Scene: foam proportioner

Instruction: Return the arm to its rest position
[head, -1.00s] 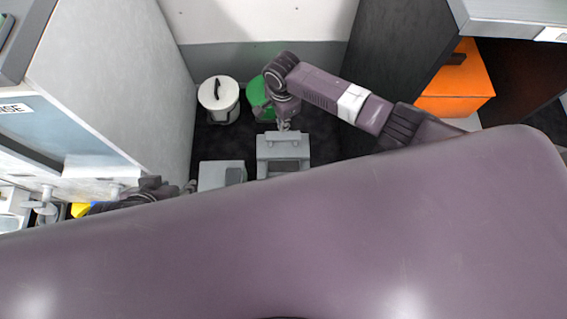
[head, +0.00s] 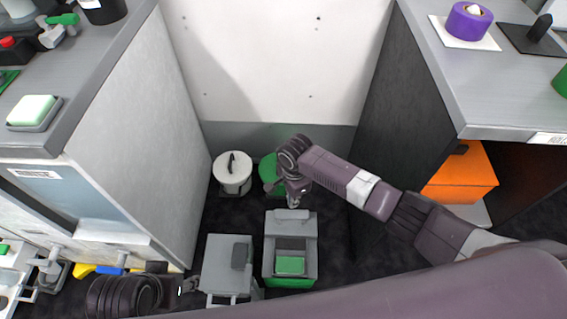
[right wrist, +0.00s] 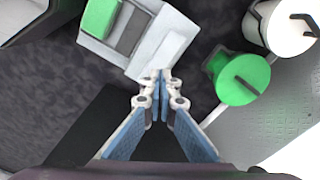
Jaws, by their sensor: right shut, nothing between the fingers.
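My right arm reaches in from the right in the head view, bent at its elbow. Its gripper (head: 292,203) hangs just above the back edge of a grey box with a green block (head: 291,245). In the right wrist view the right gripper (right wrist: 161,80) has its fingertips together with nothing between them, close to the edge of the grey box (right wrist: 165,45). My left gripper (head: 188,286) is small at the lower left of the head view, beside another grey box (head: 228,262); its fingers are too small to read.
A white lidded bin (head: 232,175) and a green lidded bin (head: 268,170) stand at the back wall. Grey counters flank the space: left (head: 110,75), right (head: 490,95). An orange box (head: 462,178) sits under the right counter. Dark floor shows between.

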